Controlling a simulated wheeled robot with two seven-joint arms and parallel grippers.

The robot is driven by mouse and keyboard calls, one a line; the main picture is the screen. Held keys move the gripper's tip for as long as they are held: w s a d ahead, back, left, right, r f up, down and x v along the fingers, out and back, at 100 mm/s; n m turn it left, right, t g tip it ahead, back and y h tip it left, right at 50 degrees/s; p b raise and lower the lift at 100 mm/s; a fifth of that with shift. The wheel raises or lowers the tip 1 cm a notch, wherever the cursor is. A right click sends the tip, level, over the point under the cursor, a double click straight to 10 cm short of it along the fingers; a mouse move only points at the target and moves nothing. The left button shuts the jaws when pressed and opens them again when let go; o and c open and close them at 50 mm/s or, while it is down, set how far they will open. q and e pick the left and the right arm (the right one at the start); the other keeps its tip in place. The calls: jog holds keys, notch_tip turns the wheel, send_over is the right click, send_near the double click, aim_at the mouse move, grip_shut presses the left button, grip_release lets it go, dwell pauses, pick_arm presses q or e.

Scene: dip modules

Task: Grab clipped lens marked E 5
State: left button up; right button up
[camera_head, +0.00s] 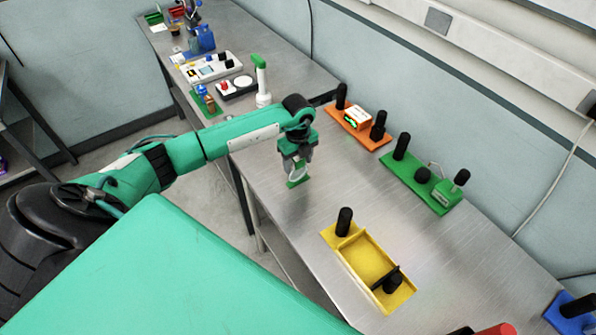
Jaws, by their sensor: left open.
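My left gripper points down with open jaws close to the pale rim. I cannot tell whether the fingers touch it. The marking E 5 is too small to read, and the gripper hides part of the piece. My right gripper is not in view.
A yellow tray (329,235) with black knobs lies nearer on the steel table (300,215). A green module (401,178) and an orange module (366,138) stand along the wall side. Other equipment fills the far table. Bare steel lies between.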

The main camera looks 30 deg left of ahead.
pick_arm(q)
jog(key=shift+c, duration=0.4)
jog(key=shift+s, duration=0.1)
grip_shut()
